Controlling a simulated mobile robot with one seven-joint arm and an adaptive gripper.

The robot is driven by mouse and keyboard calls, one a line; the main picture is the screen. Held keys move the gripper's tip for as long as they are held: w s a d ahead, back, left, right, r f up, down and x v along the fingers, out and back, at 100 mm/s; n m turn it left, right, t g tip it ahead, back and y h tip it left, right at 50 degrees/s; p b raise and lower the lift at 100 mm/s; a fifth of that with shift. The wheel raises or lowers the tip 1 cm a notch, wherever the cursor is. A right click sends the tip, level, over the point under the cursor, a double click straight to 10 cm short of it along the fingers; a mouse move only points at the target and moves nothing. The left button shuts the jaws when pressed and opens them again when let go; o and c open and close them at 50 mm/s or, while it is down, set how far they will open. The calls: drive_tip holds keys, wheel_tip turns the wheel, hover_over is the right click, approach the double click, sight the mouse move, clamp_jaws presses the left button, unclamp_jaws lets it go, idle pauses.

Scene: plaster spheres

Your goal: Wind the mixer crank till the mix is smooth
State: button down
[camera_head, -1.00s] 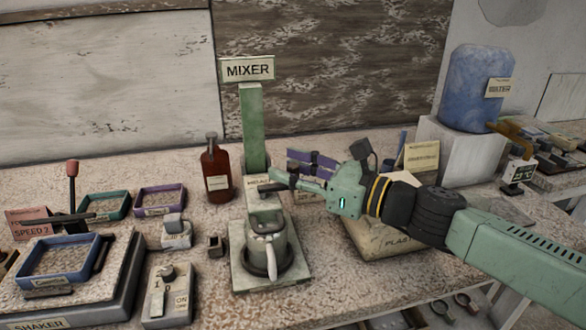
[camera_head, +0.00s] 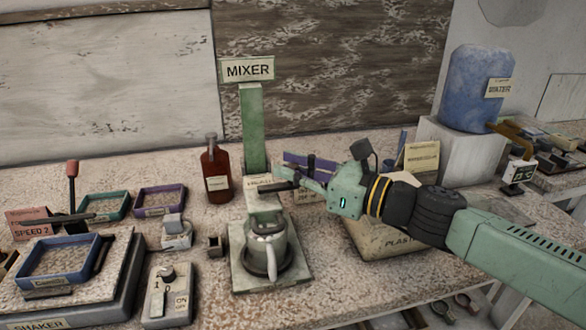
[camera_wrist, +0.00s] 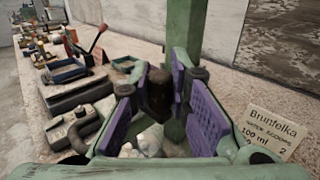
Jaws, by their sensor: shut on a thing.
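The mixer has a green column (camera_head: 253,125) under a sign reading MIXER, and a pot (camera_head: 281,245) on a base plate. My gripper (camera_head: 294,176) is at the mixer's head, above and behind the pot. In the wrist view my gripper (camera_wrist: 160,100) has its purple pads on both sides of a dark upright crank knob (camera_wrist: 158,88) and is shut on it. Pale, lumpy mix (camera_wrist: 150,140) shows below the knob, partly hidden by the fingers. The crank arm is mostly hidden, and I cannot tell how smooth the mix is.
A brown bottle (camera_head: 216,172) stands behind left of the mixer. A switch box (camera_head: 168,297) and a shaker (camera_head: 112,285) with a blue-framed sieve are at the left. A plaster bag (camera_head: 385,238) lies under my arm. A blue water container (camera_head: 470,90) stands at the back right.

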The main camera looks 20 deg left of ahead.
drive_tip(key=shift+w+a+n+g+h+b, duration=0.4)
drive_tip(key=shift+a+n+g+h, duration=0.55)
drive_tip(key=shift+n+g, duration=1.55)
drive_tip(key=shift+w+a+n+g+h+b, duration=0.35)
drive_tip(key=shift+a+n+g+h, duration=0.95)
drive_tip(key=shift+g, duration=2)
drive_tip(key=shift+w+a+n+g+h+b, duration=0.4)
drive_tip(key=shift+n+g+h, duration=0.45)
drive_tip(key=shift+n+g, duration=1.8)
drive_tip(key=shift+d+r+m+g, duration=0.1)
drive_tip(key=shift+m+g, duration=0.15)
drive_tip(key=c, duration=1.5)
unclamp_jaws()
drive_tip(key=shift+c, duration=0.2)
drive_tip(key=shift+o, duration=0.3)
drive_tip(key=shift+d, duration=0.1)
